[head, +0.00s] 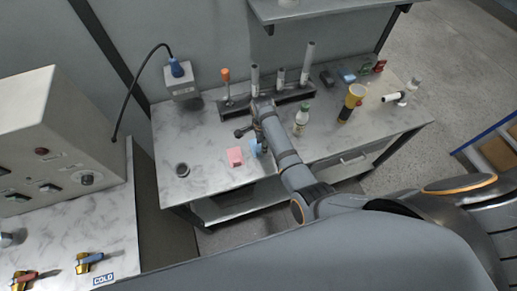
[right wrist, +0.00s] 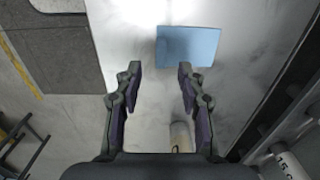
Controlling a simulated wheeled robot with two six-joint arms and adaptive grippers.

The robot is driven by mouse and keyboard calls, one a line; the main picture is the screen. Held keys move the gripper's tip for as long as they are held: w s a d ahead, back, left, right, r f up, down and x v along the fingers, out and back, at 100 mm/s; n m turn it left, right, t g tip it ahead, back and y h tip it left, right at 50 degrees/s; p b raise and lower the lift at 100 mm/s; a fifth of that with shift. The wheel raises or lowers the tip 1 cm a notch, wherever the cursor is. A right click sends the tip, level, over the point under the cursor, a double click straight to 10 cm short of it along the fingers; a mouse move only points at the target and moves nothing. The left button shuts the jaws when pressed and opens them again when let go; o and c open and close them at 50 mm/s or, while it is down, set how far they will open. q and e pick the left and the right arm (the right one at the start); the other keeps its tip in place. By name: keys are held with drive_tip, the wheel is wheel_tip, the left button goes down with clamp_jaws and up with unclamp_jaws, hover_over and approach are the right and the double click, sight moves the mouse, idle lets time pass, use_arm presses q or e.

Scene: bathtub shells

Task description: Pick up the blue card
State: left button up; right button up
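The blue card (head: 253,147) lies flat on the marbled table, just right of a pink card (head: 235,157), and is partly hidden by my right arm in the head view. In the right wrist view the blue card (right wrist: 188,46) lies beyond the fingertips, a little right of centre. My right gripper (right wrist: 160,76) is open, with nothing between its fingers. In the head view my right gripper (head: 247,129) is over the table beside the blue card. My left gripper is not in view.
A bottle with a green cap (head: 301,120), a yellow-and-black flashlight (head: 352,102) and a rack (head: 292,97) holding upright tubes stand on the table. A dark round cup (head: 182,170) is at the left. A control box (head: 50,140) stands further left. Table around the cup is clear.

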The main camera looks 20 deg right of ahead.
sight(257, 145)
drive_tip(key=shift+f, duration=0.25)
wheel_tip(257, 145, down, 5)
drive_tip(key=b, duration=0.3)
drive_tip(key=shift+r, duration=0.2)
drive_tip(key=shift+w+f+b, duration=0.1)
drive_tip(key=shift+f+b, duration=0.15)
drive_tip(key=shift+b, duration=0.05)
drive_tip(key=shift+r, duration=0.15)
clamp_jaws()
